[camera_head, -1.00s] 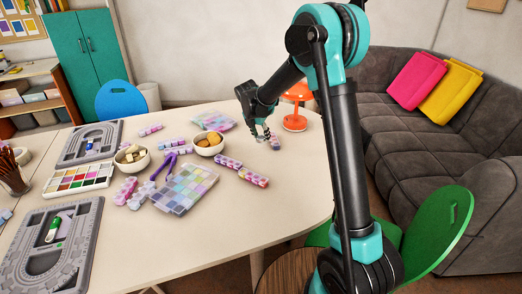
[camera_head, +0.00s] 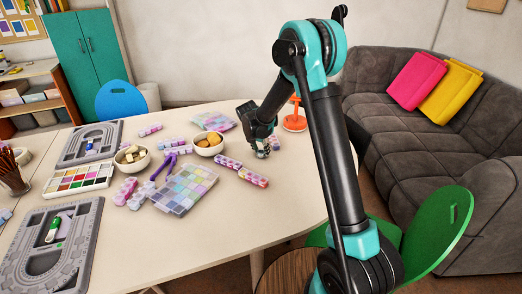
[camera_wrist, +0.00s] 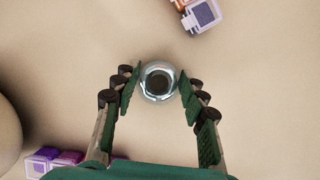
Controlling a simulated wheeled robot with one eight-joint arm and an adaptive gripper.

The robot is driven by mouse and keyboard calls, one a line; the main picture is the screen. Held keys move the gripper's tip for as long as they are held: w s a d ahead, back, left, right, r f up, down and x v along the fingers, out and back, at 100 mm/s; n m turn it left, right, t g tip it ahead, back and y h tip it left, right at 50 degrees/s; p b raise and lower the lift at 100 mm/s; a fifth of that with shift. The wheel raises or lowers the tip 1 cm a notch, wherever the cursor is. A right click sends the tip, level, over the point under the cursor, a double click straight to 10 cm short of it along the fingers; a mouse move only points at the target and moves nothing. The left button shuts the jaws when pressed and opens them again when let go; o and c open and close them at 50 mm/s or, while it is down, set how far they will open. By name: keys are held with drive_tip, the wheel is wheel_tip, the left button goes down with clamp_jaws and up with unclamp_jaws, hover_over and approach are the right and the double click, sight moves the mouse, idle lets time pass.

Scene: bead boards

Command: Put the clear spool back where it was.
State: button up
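The clear spool (camera_wrist: 158,83) is a round, glassy piece with a dark centre, seen end-on in the wrist view. It sits between the tips of my gripper (camera_wrist: 159,84), with the finger pads against its left and right sides. In the head view my gripper (camera_head: 262,150) points down, low over the far right part of the table. The spool is too small there to make out clearly beside the fingers. I cannot tell whether its underside touches the table.
A bead strip (camera_wrist: 201,14) lies just beyond the fingers. Purple beads (camera_wrist: 52,160) lie lower left. A bowl of orange-brown pieces (camera_head: 208,148) stands left of my gripper, and an orange stand (camera_head: 295,122) is right. The table's front right (camera_head: 270,215) is clear.

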drive_tip(key=o, duration=0.4)
drive_tip(key=shift+o, duration=0.2)
drive_tip(key=shift+r, duration=0.1)
drive_tip(key=v, duration=1.2)
drive_tip(key=s+d+m+y, duration=0.1)
drive_tip(key=s+d+m, duration=1.5)
drive_tip(key=d, duration=0.2)
drive_tip(key=s+d+f+m, duration=0.2)
drive_tip(key=s+m, duration=0.2)
drive_tip(key=s, duration=0.1)
drive_tip(key=s+d+f+m, duration=0.1)
drive_tip(key=s+f+m, duration=0.1)
drive_tip(key=s+m, duration=0.3)
drive_tip(key=s+d+f+m+y, duration=0.1)
drive_tip(key=s+d+f+m, duration=0.1)
drive_tip(key=s+m, duration=0.3)
drive_tip(key=shift+s+d, duration=0.3)
drive_tip(key=shift+s, duration=0.2)
